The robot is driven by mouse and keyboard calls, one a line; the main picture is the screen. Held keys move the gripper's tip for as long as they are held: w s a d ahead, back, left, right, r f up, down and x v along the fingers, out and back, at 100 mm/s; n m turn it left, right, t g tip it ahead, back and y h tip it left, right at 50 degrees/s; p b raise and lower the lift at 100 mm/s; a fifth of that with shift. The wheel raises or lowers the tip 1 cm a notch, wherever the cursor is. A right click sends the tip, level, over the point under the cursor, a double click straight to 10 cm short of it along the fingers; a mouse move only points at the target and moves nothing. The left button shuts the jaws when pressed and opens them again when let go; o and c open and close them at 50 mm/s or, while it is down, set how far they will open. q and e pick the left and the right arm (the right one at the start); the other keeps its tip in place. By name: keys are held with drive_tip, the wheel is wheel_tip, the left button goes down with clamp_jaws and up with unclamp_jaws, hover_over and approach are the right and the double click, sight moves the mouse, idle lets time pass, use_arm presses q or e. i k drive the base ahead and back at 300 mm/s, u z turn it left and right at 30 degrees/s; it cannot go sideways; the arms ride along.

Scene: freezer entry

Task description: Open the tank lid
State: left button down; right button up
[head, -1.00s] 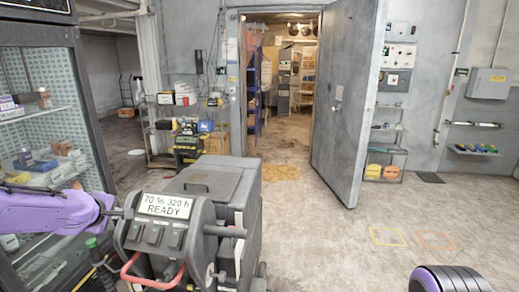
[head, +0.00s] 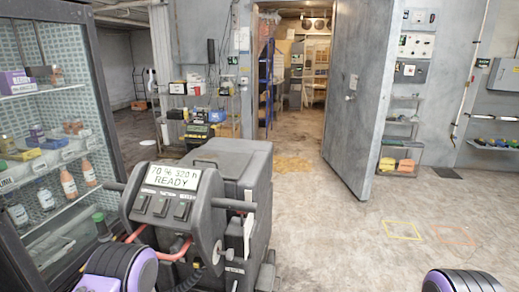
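The grey floor machine stands in front of me, its control panel (head: 168,195) facing me with a display reading "70 % 320 h READY". Its tank lid (head: 228,158) is the dark grey top behind the panel. The lid lies flat and looks shut, with a handle-like bar at its far left edge. A purple and black part of my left arm shows at the bottom left, below the panel. A similar part of my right arm shows at the bottom right edge. Neither gripper is visible.
A glass-front cabinet (head: 95,90) with stocked shelves stands close on the left. Behind the machine are a loaded shelf rack (head: 176,104) and an open freezer door (head: 350,110). The floor (head: 330,245) right of the machine is clear, with yellow and orange outlines.

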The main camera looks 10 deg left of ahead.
sight(231, 167)
drive_tip(key=z, duration=0.5)
drive_tip(key=k, duration=0.65)
drive_tip(key=z, duration=0.95)
drive_tip(key=i, duration=2.55)
drive_tip(key=u, duration=1.55)
drive_tip(key=i, duration=0.8)
drive_tip(key=u, duration=0.85)
